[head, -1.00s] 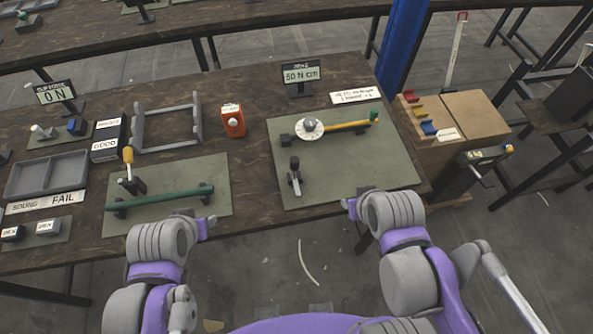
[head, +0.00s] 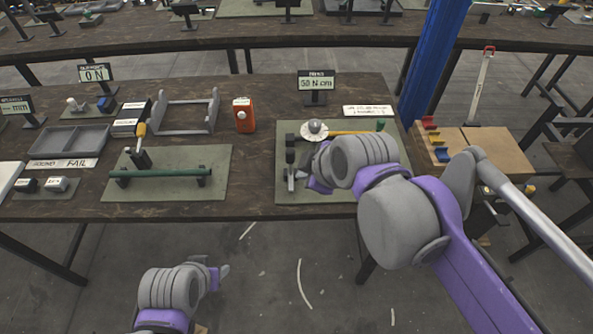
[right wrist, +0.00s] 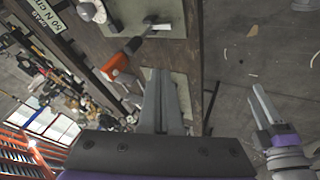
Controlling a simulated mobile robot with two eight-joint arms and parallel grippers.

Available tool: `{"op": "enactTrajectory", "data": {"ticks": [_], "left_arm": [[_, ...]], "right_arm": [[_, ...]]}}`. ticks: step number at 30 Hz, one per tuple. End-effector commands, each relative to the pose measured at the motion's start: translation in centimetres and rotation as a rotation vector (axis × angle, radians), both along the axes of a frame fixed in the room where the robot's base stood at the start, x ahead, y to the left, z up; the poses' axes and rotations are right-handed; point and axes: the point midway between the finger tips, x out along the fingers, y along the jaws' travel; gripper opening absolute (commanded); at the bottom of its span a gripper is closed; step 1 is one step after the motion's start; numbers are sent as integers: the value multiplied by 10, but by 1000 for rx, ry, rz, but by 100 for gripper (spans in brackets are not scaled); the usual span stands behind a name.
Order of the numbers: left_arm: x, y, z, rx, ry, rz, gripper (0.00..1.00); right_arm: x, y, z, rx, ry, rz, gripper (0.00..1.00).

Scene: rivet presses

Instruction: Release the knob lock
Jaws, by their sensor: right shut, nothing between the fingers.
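The round knob (head: 314,127) with its white dial stands on the right green mat (head: 345,194). A yellow bar with a green end (head: 379,125) runs right from it. A small dark and grey clamp-like part (head: 290,172) stands on the mat in front of the knob. I cannot tell whether it is the lock. My right gripper (head: 302,174) is shut and empty, just right of this part; contact is unclear. Its closed fingers (right wrist: 163,100) show in the right wrist view.
A display (head: 315,84) reading 50 N cm stands behind the knob. An orange box (head: 244,115) stands to the left. The left mat (head: 218,160) holds a green bar and a yellow-handled lever. My right arm hides the mat's right part.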

Motion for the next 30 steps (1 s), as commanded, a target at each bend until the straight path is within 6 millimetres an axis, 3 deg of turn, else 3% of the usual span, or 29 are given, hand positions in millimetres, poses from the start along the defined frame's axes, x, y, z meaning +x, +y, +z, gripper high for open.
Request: {"op": "enactTrajectory", "data": {"ticks": [14,30], "left_arm": [[0,0,-1,0,0,0,50],[-2,0,-11,0,4,0,50]], "right_arm": [[4,3,-3,-3,-3,8,0],[60,31,-81,-3,-3,6,0]]}}
